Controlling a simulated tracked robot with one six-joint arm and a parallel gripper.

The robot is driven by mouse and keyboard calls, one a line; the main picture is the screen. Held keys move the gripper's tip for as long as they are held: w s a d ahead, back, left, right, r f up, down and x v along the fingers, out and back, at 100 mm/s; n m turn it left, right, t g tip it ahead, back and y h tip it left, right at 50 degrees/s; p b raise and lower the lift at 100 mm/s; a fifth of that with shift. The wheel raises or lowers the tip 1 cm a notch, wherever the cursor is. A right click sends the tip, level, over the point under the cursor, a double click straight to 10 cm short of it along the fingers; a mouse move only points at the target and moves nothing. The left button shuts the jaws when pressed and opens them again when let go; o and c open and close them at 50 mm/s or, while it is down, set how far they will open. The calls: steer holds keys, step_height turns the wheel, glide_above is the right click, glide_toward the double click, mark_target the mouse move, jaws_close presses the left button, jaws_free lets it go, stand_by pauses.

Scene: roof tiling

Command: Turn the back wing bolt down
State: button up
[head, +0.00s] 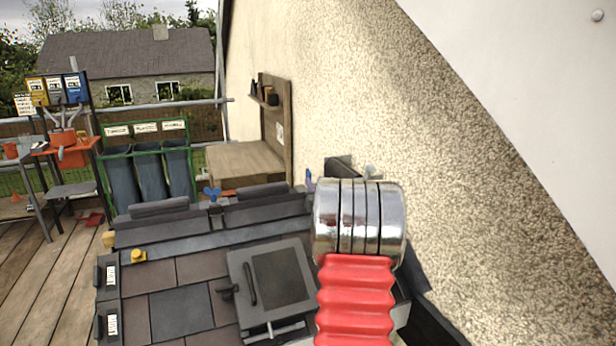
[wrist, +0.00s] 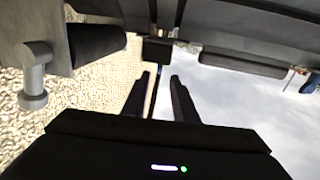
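Two blue wing bolts show along the ridge of the dark tiled roof section in the head view. One (head: 212,194) stands at the middle of the ridge. The other (head: 309,180) is at its right end by the wall, partly hidden by my arm. In the wrist view my gripper (wrist: 158,78) is open, its two dark fingers apart. A thin blue strip (wrist: 157,82), apparently the right-end wing bolt edge-on, lies between them below a dark block. I cannot tell whether the fingers touch it. The other wing bolt shows at the right edge (wrist: 309,84).
The rendered wall (head: 340,110) rises close on the right. A hatch-like roof window (head: 277,280) and a yellow knob (head: 138,256) are on the tiled slope. A wooden bench (head: 245,160) and green-framed bins (head: 150,170) stand behind.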

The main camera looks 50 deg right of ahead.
mark_target(310, 176)
steer(key=shift+x, duration=3.85)
steer(key=shift+c, duration=0.2)
